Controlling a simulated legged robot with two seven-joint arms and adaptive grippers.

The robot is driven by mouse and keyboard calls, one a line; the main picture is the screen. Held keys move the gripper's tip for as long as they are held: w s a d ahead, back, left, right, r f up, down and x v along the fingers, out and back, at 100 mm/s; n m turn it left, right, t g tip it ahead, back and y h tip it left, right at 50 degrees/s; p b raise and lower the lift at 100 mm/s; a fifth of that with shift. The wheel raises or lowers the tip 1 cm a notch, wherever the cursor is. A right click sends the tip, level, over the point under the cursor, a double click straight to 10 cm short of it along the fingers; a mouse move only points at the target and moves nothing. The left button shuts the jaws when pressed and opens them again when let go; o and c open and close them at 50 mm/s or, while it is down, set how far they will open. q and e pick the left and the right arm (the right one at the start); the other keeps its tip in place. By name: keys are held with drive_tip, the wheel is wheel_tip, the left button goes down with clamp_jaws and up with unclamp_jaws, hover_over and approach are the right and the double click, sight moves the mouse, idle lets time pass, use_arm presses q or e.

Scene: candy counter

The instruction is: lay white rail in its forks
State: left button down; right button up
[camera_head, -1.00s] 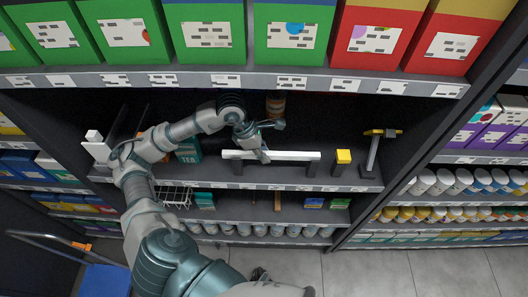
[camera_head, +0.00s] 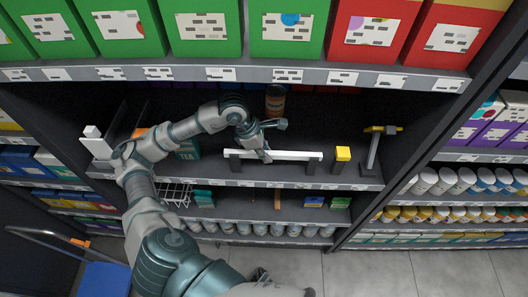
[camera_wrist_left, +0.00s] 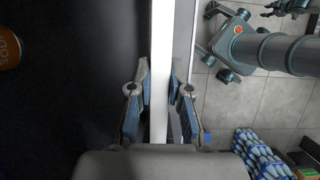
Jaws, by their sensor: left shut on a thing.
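The white rail (camera_head: 296,156) lies lengthwise along the middle shelf, level, at the tops of two dark upright forks. The left fork (camera_head: 234,166) is near its left end and the right fork (camera_head: 312,167) near its right end. I cannot tell whether the rail rests in them or hovers just above. My left gripper (camera_head: 265,155) is shut on the rail left of its middle. In the left wrist view, the gripper's fingers (camera_wrist_left: 160,95) flank the white rail (camera_wrist_left: 161,40). A dark shape at the bottom of the head view may be my right gripper (camera_head: 262,276), mostly hidden.
A yellow-topped block (camera_head: 342,154) stands just right of the rail, then a hammer-like stand (camera_head: 375,145). A brown can (camera_head: 275,100) stands behind my gripper. A white post (camera_head: 95,143) is at the left. The shelf board above (camera_head: 300,75) overhangs the bay.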

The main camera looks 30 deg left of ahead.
use_arm(q)
drive_tip(key=c, duration=1)
unclamp_jaws()
drive_tip(key=shift+w+d, duration=0.1)
drive_tip(key=shift+d, duration=0.25)
drive_tip(key=shift+a+r, duration=0.35)
drive_tip(key=shift+a, duration=0.05)
drive_tip(key=v, duration=0.6)
drive_tip(key=shift+d+r, duration=0.25)
drive_tip(key=shift+r, duration=0.15)
